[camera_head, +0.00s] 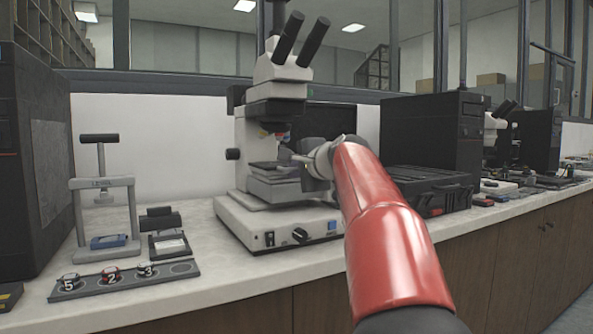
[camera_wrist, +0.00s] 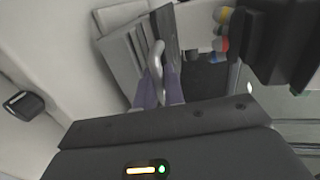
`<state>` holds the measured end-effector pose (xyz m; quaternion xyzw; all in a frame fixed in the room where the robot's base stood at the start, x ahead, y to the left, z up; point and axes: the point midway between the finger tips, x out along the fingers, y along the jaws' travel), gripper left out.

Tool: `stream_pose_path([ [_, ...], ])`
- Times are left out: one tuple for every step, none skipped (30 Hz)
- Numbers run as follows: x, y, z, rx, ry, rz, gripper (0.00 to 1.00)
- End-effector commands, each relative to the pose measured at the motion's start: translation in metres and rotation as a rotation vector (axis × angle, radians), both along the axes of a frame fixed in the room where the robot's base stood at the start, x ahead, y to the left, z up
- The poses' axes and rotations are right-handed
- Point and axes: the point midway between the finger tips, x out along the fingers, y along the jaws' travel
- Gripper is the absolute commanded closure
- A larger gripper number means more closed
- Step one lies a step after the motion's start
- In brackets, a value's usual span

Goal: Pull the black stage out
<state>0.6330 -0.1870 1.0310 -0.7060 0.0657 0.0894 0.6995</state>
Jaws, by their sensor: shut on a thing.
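The microscope (camera_head: 276,120) stands on the bench in the middle of the head view. Its dark stage (camera_head: 268,167) sits below the objectives, above a light grey block. In the wrist view the stage shows as a dark plate (camera_wrist: 166,28) beside lighter grey plates. A curved grey metal handle (camera_wrist: 156,55) stands at this plate. My gripper (camera_wrist: 159,84) has its two purplish fingers on either side of the handle's lower end and is shut on it. In the head view my gripper (camera_head: 304,160) is at the right side of the stage, partly hidden by my red arm.
Coloured objectives (camera_wrist: 222,30) hang close to the right of the fingers. The microscope base (camera_head: 280,222) has knobs in front. A small press (camera_head: 103,200) and a numbered black strip (camera_head: 125,280) lie left. A black case (camera_head: 430,187) stands right. The bench front left is partly clear.

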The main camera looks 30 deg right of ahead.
Motion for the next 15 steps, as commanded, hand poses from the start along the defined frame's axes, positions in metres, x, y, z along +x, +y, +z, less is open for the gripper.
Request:
stream_pose_path([
  [-0.001, 0.000, -0.001, 0.000, 0.001, -0.001, 1.00],
  [-0.004, -0.001, -0.001, 0.000, 0.000, -0.001, 1.00],
  [-0.009, -0.001, -0.002, -0.001, 0.000, -0.002, 1.00],
  [-0.014, -0.001, -0.002, -0.002, -0.001, -0.004, 1.00],
  [-0.020, -0.002, -0.003, -0.002, -0.001, -0.004, 1.00],
  [-0.030, -0.002, -0.004, -0.003, -0.002, -0.003, 1.00],
  [-0.037, -0.002, -0.004, -0.002, -0.002, -0.004, 1.00],
  [-0.044, -0.002, -0.004, -0.001, -0.002, -0.003, 1.00],
  [-0.053, -0.002, -0.004, -0.001, -0.002, -0.004, 1.00],
  [-0.060, -0.003, -0.003, -0.001, -0.002, -0.003, 1.00],
  [-0.065, -0.003, -0.003, -0.002, -0.001, -0.003, 1.00],
  [-0.072, -0.003, -0.003, -0.002, 0.000, -0.003, 1.00],
  [-0.076, -0.003, -0.002, -0.002, -0.001, -0.003, 1.00],
  [-0.079, -0.003, -0.002, -0.002, 0.000, -0.003, 1.00],
  [-0.081, -0.004, -0.002, 0.000, 0.000, -0.002, 1.00],
])
